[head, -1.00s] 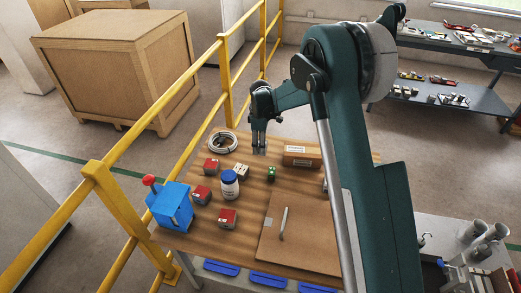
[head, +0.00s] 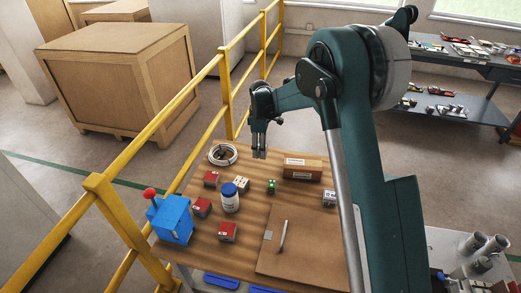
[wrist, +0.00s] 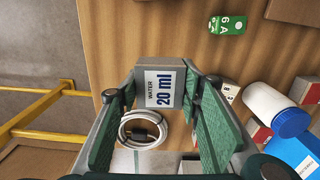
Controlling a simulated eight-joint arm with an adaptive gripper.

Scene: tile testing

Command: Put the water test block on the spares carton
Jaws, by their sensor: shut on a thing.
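In the head view my gripper (head: 259,154) is over the far part of the wooden table, left of a brown carton (head: 303,169) with white labels. I take this carton as the spares carton, but its writing is too small to read.
A cable coil (head: 222,155) lies left of my gripper. A green block (head: 271,185), a white bottle with blue lid (head: 230,198), several red-topped blocks and a blue box (head: 172,220) stand nearer. A brown board (head: 300,250) lies at front right. A yellow railing (head: 228,75) borders the left.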

